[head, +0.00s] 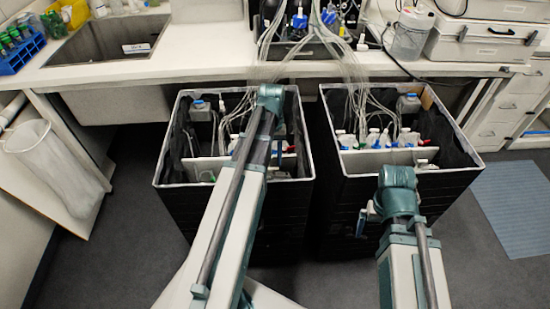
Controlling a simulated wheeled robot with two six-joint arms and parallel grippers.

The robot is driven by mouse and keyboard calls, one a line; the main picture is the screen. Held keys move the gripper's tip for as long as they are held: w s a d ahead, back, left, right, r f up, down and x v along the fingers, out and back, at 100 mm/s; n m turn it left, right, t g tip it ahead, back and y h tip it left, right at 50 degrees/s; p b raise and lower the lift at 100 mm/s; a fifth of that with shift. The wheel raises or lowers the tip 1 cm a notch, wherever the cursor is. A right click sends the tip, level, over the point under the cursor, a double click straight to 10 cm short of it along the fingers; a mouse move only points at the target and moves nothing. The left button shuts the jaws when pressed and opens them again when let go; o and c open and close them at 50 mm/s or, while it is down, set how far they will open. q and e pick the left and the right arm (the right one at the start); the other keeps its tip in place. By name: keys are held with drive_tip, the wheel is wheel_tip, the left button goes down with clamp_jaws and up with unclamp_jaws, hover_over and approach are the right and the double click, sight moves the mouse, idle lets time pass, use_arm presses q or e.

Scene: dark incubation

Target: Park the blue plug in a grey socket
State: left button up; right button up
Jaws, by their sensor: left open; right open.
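I cannot pick out the blue plug or a grey socket with certainty. Small blue parts sit among bottles and tubing in the left black bin (165,160) and the right black bin (470,165). My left arm reaches over the left bin; its gripper (280,148) is mostly hidden behind the arm, open, with nothing seen in it. My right arm stands in front of the right bin; its gripper (367,214) is open, partly hidden beside the teal joint, by the bin's front wall. I see nothing held there.
The white bench (200,58) runs behind the bins, with a sink (100,45) at left and a grey case (480,42) at right. Clear tubes (340,65) hang from the bench into both bins. A white waste bag (55,170) hangs at left.

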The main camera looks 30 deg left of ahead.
use_arm(q)
drive_tip(key=shift+s+f, duration=0.1)
drive_tip(key=b+x, duration=0.9)
drive_tip(key=b, duration=0.1)
drive_tip(key=shift+f, duration=0.4)
drive_tip(key=shift+r, duration=0.1)
clamp_jaws()
idle(0.8)
drive_tip(key=shift+r+p, duration=0.15)
drive_tip(key=shift+p, duration=0.15)
idle(0.5)
drive_tip(key=shift+p+v, duration=0.8)
drive_tip(key=shift+p, duration=0.05)
